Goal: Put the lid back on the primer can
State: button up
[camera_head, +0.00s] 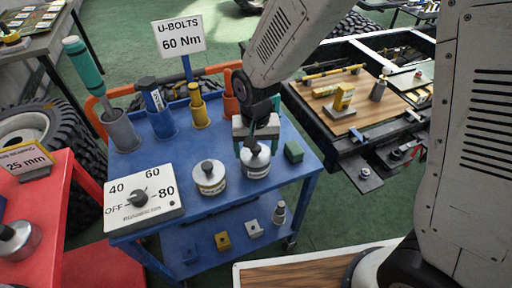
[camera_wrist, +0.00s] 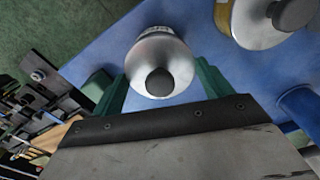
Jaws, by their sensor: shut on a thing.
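Two round metal cans with silver lids and dark knobs stand side by side on the blue cart top. Their labels are too small to read, so I cannot tell which is the primer can. My gripper (camera_head: 257,141) is over the right can (camera_head: 256,170), its green fingers on both sides of the silver lid (camera_wrist: 153,52) with a dark knob. It is shut on that lid. The lid appears on or just above the can; I cannot tell if it is seated. The left can (camera_head: 210,184) wears its lid and also shows in the wrist view (camera_wrist: 234,25).
A white dial box (camera_head: 140,203) stands left of the cans and a green block (camera_head: 293,151) to the right. Tool holders (camera_head: 121,131) and a U-bolts sign (camera_head: 181,36) stand behind. Small blocks (camera_head: 222,241) lie on the lower shelf. A wooden-topped bench (camera_head: 340,120) is at right.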

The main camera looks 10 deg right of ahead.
dwell(0.3)
jog(key=o, duration=1)
jog(key=shift+r, duration=3.5)
jog(key=shift+c, duration=0.3)
grip_shut()
jog(key=shift+f, duration=0.25)
jog(key=shift+f, duration=2)
